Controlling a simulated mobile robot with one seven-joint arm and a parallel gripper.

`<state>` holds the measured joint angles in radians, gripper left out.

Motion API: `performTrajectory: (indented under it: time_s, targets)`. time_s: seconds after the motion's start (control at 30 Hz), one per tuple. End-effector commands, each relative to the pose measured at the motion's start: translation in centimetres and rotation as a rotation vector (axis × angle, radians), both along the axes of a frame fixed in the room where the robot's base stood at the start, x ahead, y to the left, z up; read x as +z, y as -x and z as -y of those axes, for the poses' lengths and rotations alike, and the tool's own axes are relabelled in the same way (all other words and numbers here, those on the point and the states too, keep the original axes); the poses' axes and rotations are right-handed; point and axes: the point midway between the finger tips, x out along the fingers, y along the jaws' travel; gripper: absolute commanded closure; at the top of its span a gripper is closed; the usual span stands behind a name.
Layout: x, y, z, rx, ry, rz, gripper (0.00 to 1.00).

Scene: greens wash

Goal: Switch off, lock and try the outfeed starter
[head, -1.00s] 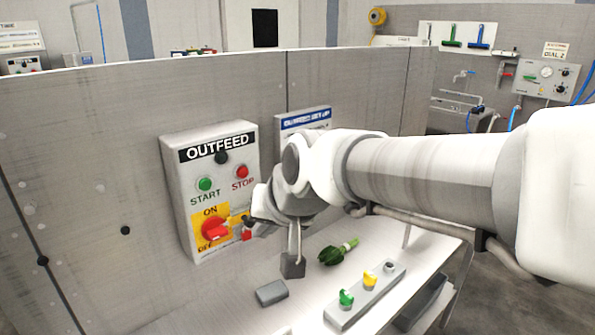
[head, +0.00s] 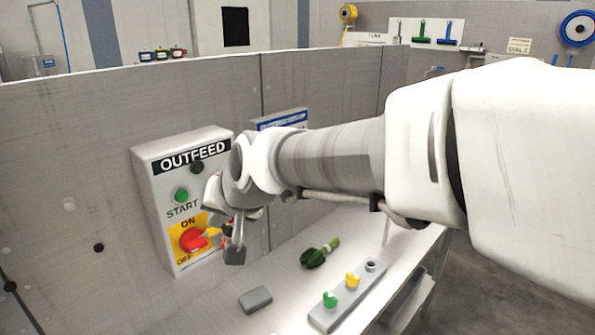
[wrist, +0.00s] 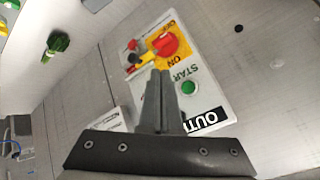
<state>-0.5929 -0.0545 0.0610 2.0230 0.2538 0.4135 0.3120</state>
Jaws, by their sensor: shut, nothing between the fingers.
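The outfeed starter (head: 160,205) is a pale box on the grey wall panel, labelled OUTFEED. It has a green START button (head: 181,195) and, below, a red rotary switch (head: 193,240) on a yellow ON/OFF plate. My gripper (head: 211,200) is in front of the box's right side, covering the STOP button. Its closed, empty fingers (wrist: 160,75) point toward the switch; contact is unclear.
A bench (head: 285,280) below holds a grey block (head: 255,299), a green leafy bunch (head: 318,254) and a grey strip (head: 322,318) with green and yellow knobs. A blue-headed sign (head: 283,119) is on the panel behind my arm.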

Motion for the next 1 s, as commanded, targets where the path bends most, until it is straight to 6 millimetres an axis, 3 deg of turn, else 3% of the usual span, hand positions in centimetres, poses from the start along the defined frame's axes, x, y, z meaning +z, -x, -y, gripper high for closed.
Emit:
performTrajectory:
  time_s: [0.6, 1.0]
  targets:
    - [0.2, -4.5, -5.6, 0.001, 0.002, -0.001, 1.0]
    - [0.0, -5.4, -6.8, 0.0, 0.0, 0.0, 1.0]
